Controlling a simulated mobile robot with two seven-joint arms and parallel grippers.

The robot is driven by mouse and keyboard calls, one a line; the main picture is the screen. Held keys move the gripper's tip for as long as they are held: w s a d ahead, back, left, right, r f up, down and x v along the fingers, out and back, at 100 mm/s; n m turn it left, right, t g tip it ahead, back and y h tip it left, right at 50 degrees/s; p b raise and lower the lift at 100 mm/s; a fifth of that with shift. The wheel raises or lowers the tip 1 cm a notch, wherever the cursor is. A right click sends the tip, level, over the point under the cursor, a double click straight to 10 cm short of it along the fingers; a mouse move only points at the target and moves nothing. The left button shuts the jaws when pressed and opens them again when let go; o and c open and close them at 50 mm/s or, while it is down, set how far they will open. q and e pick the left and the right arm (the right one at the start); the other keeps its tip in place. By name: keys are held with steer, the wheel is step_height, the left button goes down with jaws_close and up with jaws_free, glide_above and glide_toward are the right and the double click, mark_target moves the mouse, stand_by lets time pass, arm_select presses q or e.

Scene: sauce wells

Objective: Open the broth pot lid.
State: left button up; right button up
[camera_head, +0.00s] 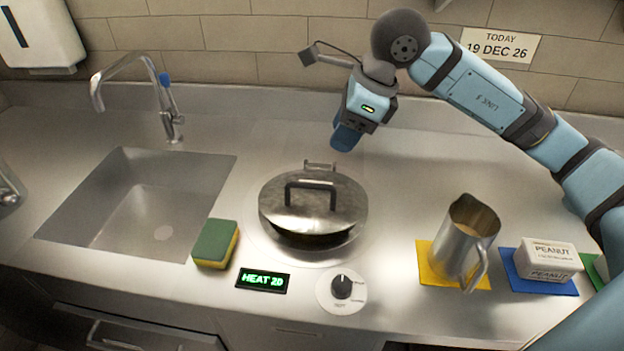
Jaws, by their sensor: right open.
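The broth pot (305,240) stands on the round hob plate in the middle of the counter. Its metal lid (335,218) sits on top, with a dark arched handle (311,185) standing up. The lid covers the pot, so the inside is hidden. My right gripper (347,137) hangs above the counter behind and a little right of the pot, apart from the lid. It is open, and nothing shows in it. My left gripper is not in view.
A sponge (214,244), a heat display (263,279) and a knob (341,287) lie near the pot's front. The sink (150,205) is left.

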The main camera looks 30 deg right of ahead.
mark_target(312, 184)
steer(key=x, duration=1.2)
steer(key=shift+a+f, duration=0.1)
jaws_close()
